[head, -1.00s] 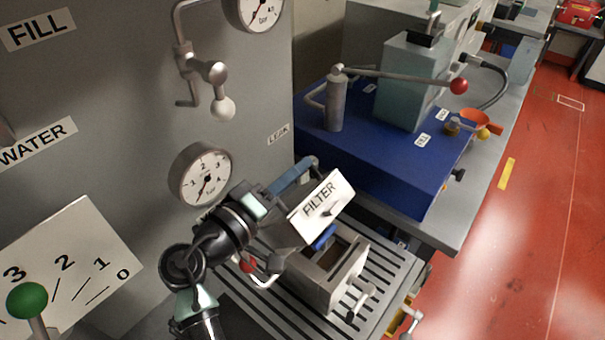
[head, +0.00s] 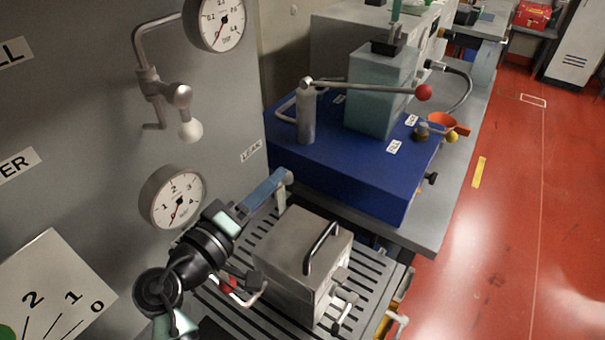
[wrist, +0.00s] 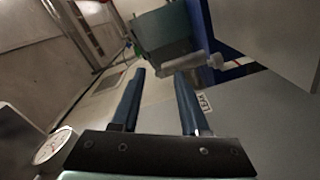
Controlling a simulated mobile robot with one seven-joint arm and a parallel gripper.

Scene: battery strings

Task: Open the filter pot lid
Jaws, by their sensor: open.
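The filter pot (head: 283,293) is a grey metal box on the slatted tray. Its lid (head: 283,238) lies flat over the top, with a bar handle (head: 321,247) standing on it. The inside of the pot is hidden. A clamp lever (head: 342,300) sits on the pot's right front side. My gripper (head: 278,180) is behind and to the left of the pot, apart from the lid handle. In the wrist view its two blue fingers (wrist: 160,74) are spread, with a grey cylindrical bar (wrist: 184,64) near their tips; contact cannot be told.
The slatted tray (head: 362,277) surrounds the pot. The grey wall panel with a gauge (head: 172,197) and a valve with a white ball (head: 190,130) is close on the left. Behind stands a blue unit (head: 345,172) with a red-knobbed lever (head: 422,92). Red floor is free at right.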

